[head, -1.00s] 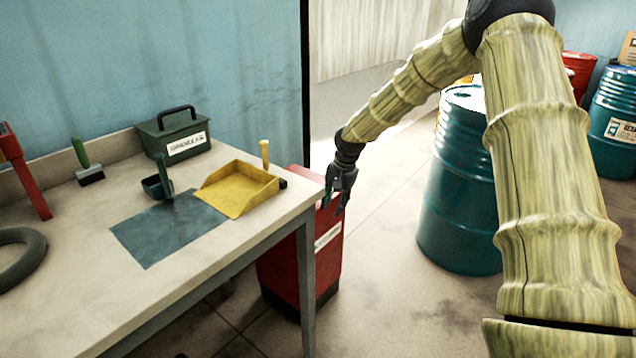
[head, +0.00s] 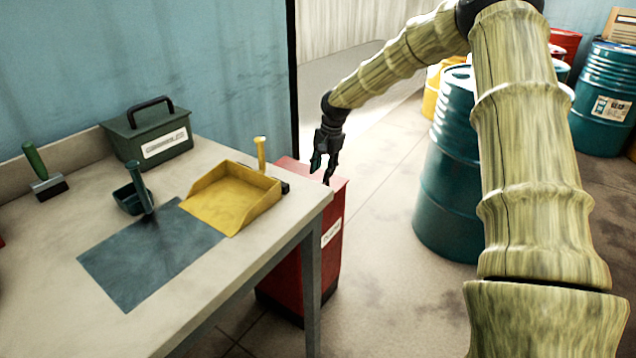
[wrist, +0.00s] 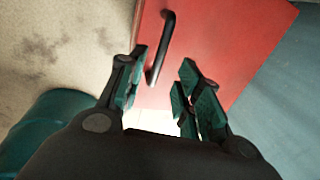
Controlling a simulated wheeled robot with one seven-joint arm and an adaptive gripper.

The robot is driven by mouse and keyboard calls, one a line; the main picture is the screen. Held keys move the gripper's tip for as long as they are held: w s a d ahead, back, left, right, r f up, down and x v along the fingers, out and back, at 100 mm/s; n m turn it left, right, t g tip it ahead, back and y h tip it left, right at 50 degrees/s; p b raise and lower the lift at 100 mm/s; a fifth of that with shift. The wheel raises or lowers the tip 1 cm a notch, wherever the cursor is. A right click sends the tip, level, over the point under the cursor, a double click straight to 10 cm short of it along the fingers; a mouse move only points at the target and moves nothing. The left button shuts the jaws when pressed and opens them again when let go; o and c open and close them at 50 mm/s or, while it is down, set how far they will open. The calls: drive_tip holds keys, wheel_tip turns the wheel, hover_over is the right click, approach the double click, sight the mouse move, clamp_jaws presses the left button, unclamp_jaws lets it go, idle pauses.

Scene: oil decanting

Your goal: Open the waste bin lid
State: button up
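The red waste bin (head: 336,248) stands on the floor beyond the table's right end, partly hidden by the table. Its flat red lid looks closed and fills the middle of the wrist view (wrist: 235,40). A black bar handle (wrist: 161,48) sits on the lid. My gripper (head: 322,178) is above the bin in the head view, pointing down. In the wrist view my gripper (wrist: 158,92) is open, with its green-padded fingers apart. The handle lies ahead of the gap between the fingers, closer to the left finger. I cannot tell whether they touch.
The table (head: 215,285) stands left of the bin and holds a yellow dustpan (head: 228,200), a green toolbox (head: 150,138), a small dark scoop (head: 135,195) and a brush (head: 45,180). A teal drum (head: 445,190) stands right of the bin, with clear floor between.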

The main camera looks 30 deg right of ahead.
drive_tip(key=shift+w+a+f+b, duration=0.1)
drive_tip(key=shift+w+f, duration=0.05)
drive_tip(key=shift+f, duration=0.75)
drive_tip(key=shift+w+a+f+b, duration=0.1)
drive_tip(key=shift+f, duration=0.8)
drive_tip(key=shift+w+a+f+b, duration=0.1)
drive_tip(key=shift+w+f, duration=0.05)
drive_tip(key=shift+f, duration=0.75)
drive_tip(key=shift+c, duration=0.3)
clamp_jaws()
